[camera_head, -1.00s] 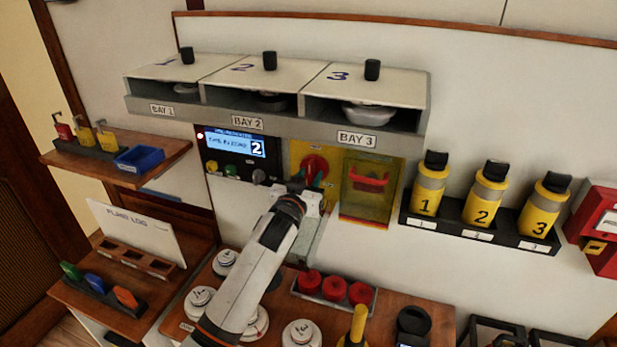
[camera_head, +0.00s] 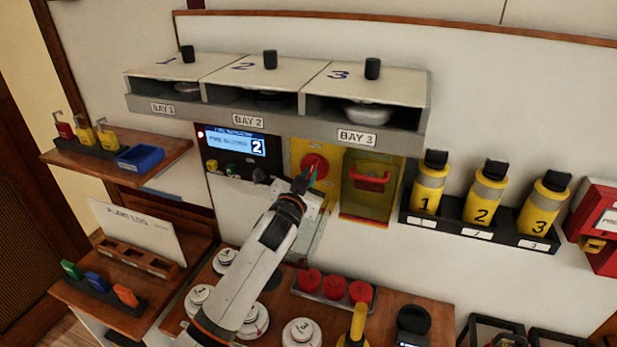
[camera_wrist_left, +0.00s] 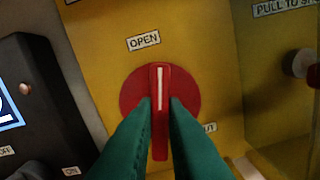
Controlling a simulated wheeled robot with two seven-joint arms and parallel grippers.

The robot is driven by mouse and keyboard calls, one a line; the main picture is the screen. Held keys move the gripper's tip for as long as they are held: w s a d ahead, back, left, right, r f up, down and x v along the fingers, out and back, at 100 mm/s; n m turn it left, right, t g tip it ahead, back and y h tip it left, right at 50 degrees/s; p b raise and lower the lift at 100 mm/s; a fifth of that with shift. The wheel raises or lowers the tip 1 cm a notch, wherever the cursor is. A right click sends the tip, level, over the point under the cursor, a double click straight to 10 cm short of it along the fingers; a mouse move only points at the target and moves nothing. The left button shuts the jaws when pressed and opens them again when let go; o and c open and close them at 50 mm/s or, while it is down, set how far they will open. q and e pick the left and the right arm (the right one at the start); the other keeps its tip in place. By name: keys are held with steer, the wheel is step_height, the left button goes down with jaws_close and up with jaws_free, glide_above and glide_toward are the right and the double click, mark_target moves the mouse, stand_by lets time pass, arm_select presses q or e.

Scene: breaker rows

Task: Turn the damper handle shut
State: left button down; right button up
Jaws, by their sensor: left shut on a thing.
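The damper handle (camera_wrist_left: 159,85) is a red round knob with a raised bar and a white line, on a yellow panel (camera_wrist_left: 100,60). In the left wrist view its white line points up toward the OPEN label (camera_wrist_left: 143,41). A second label, partly hidden, sits at its lower right and ends in "UT" (camera_wrist_left: 208,128). My left gripper (camera_wrist_left: 160,105), with green fingers, is shut on the handle's bar, one finger on each side. In the head view the handle (camera_head: 314,166) shows behind the left gripper (camera_head: 308,178). My right gripper is not in view.
A clear-covered yellow box with a red pull handle (camera_head: 370,180) is close on the right. The display panel (camera_head: 236,145) is close on the left. The bay shelf (camera_head: 290,122) overhangs above. Red knobs (camera_head: 335,287) and white discs stand on the bench below.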

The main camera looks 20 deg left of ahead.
arm_select(q)
steer(key=m, duration=0.3)
steer(key=shift+m, duration=0.4)
steer(key=m, duration=0.3)
steer(key=shift+m, duration=0.3)
steer(key=m, duration=0.3)
steer(key=shift+m, duration=2.2)
steer(key=c, duration=1.5)
jaws_free()
